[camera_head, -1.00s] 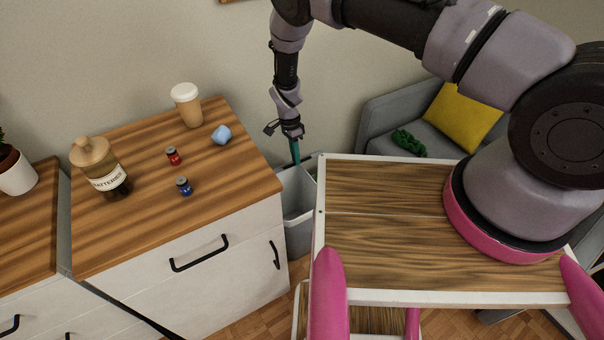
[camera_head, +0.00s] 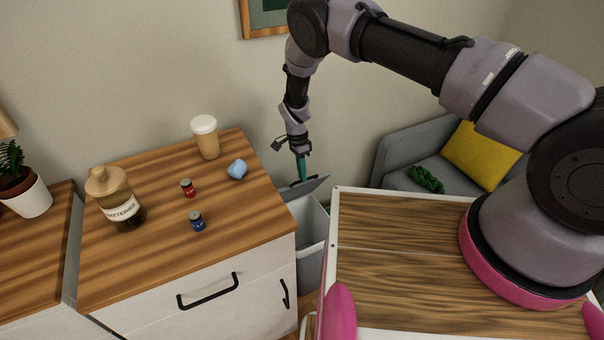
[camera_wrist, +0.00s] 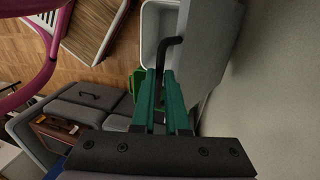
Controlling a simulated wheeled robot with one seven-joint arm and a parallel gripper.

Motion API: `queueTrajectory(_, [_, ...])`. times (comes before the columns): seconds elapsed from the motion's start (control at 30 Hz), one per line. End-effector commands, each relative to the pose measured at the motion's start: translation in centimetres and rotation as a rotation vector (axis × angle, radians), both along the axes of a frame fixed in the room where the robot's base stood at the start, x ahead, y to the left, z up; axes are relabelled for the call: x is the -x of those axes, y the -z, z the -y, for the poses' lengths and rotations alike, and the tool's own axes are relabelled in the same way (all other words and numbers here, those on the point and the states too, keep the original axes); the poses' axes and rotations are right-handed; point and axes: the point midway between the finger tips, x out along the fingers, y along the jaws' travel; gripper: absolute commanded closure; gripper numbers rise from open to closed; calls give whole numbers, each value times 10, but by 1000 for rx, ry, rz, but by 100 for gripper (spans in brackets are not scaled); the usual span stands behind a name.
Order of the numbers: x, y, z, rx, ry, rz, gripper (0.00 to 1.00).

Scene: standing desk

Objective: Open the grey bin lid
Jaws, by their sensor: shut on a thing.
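The grey bin (camera_head: 311,262) stands between the wooden-topped cabinet and my own wood-topped base, with its pale inside showing. Its grey lid (camera_head: 314,186) is raised at a tilt over the back of the opening. In the wrist view the lid (camera_wrist: 212,45) is a broad grey panel to the right of the bin's opening (camera_wrist: 155,28). My gripper (camera_head: 302,178) has teal fingers and is at the lid. In the wrist view my gripper (camera_wrist: 161,75) is shut on the lid's dark bent handle (camera_wrist: 164,50). The exact contact is partly hidden by the fingers.
A grey sofa (camera_head: 399,160) with a yellow cushion (camera_head: 481,153) stands right of the bin. The wall is close behind.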

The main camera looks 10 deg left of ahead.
Motion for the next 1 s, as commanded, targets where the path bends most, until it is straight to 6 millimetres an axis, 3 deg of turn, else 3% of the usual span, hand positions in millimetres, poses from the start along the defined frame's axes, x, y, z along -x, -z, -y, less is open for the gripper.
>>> queueTrajectory(0.53, [-1,1,2,2,-1,2,100])
queueTrajectory(0.63, [-1,1,2,2,-1,2,57])
queueTrajectory(1.0, [-1,0,1,0,0,1,57])
